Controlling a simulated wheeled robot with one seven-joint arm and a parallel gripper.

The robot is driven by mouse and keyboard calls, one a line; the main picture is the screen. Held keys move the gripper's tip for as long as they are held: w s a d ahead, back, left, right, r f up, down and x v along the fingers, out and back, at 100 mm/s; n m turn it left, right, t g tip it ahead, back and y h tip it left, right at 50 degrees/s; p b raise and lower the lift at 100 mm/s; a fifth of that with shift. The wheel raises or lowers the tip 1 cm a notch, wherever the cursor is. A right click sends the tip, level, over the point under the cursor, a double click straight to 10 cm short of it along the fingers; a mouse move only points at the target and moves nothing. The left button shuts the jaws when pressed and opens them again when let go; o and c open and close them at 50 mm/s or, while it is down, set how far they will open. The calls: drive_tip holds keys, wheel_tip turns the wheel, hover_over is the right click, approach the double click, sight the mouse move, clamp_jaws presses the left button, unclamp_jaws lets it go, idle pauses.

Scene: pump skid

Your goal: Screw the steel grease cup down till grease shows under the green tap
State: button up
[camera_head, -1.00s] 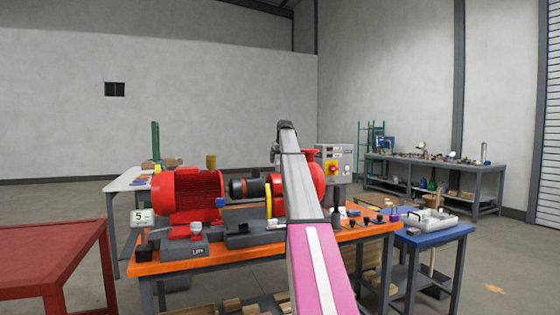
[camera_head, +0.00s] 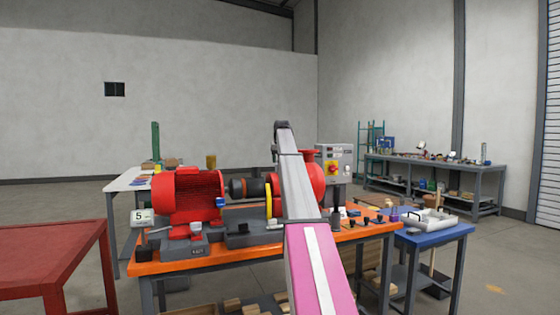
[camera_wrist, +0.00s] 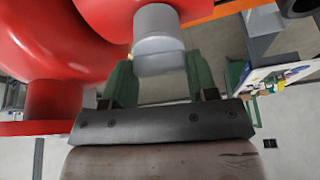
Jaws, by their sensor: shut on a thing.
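In the wrist view my gripper (camera_wrist: 160,80) has two green fingers, one on each side of a grey steel cylinder, the grease cup (camera_wrist: 158,48). The gripper is shut on the cup. The cup's upper end in the picture meets a red boss of the pump (camera_wrist: 95,15). The cup's far side and the thread are hidden. In the head view the red pump (camera_head: 311,180) is partly behind my arm, and neither the gripper nor the cup can be made out. I cannot make out the green tap or any grease in either view.
The pump and red motor (camera_head: 187,197) stand on an orange bench (camera_head: 220,258). A small display (camera_head: 142,217) shows 5. A grey control box (camera_head: 335,163) stands behind. A blue table (camera_head: 440,235) is at right, a red table (camera_head: 50,258) at left.

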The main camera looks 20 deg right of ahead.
drive_tip(key=m+h, duration=0.1)
drive_tip(key=m, duration=0.2)
drive_tip(key=m+g+h, duration=0.1)
drive_tip(key=m, duration=0.2)
drive_tip(key=shift+w+a, duration=0.1)
drive_tip(key=m+g, duration=0.1)
drive_tip(key=m, duration=0.2)
drive_tip(key=m+g+h, duration=0.1)
drive_tip(key=m, duration=0.3)
drive_tip(key=shift+h, duration=0.3)
drive_tip(key=shift+g, duration=0.3)
drive_tip(key=o, duration=0.9)
drive_tip(key=shift+o, duration=0.2)
drive_tip(key=w+v, duration=0.1)
drive_tip(key=v, duration=0.9)
drive_tip(key=shift+s+a+r, duration=0.2)
drive_tip(key=shift+s+r, duration=0.15)
drive_tip(key=shift+s, duration=0.1)
